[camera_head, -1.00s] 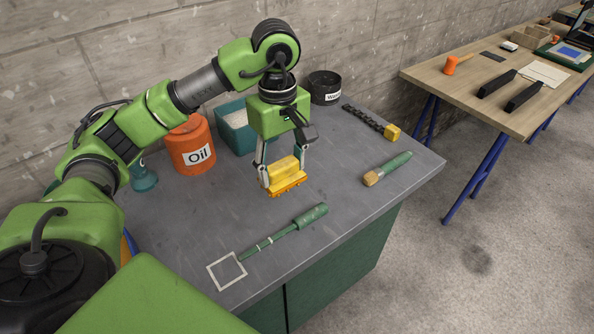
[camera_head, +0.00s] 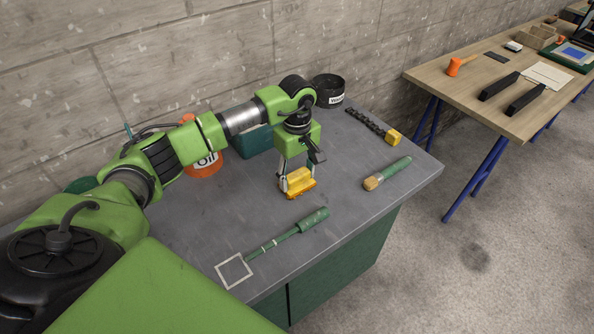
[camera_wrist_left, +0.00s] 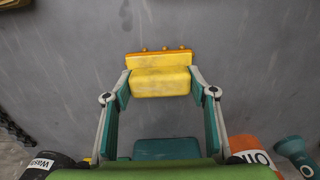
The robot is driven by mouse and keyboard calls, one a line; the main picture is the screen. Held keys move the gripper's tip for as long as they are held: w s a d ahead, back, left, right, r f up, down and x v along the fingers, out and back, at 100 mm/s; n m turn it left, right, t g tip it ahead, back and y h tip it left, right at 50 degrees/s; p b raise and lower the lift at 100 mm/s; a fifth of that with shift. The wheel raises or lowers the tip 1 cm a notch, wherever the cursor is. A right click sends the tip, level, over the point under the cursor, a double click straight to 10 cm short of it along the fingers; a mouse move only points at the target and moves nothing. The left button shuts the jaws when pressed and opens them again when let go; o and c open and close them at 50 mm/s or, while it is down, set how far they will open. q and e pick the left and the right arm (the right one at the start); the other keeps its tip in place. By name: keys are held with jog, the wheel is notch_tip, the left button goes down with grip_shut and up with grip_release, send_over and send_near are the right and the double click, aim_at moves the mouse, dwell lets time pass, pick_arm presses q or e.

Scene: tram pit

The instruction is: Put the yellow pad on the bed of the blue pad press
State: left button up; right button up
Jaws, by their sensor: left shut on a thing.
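The yellow pad (camera_head: 298,184), a block with a wider, knobbed lower edge, is in my left gripper (camera_head: 297,177) over the grey bench top. The left gripper is shut on it, one finger on each side. In the left wrist view the pad (camera_wrist_left: 160,82) sits between the two fingertips. I cannot tell whether its underside touches the bench. I cannot make out the blue pad press for certain. A blue panel on a green base (camera_head: 570,52) lies on the far wooden table, partly cut off by the frame. My right gripper is not in view.
The grey bench (camera_head: 335,185) holds a green-handled scraper (camera_head: 313,220), a brush (camera_head: 388,172), a dark chain with a yellow end (camera_head: 393,137), a black tub (camera_head: 327,88), a teal bin (camera_head: 256,140) and an orange oil can (camera_head: 205,168). A white square outline (camera_head: 234,271) marks the front.

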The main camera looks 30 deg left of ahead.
pick_arm(q)
jog(key=shift+f, duration=0.1)
jog(key=shift+f+b, duration=0.15)
jog(key=shift+b, duration=0.2)
jog(key=o, duration=1.1)
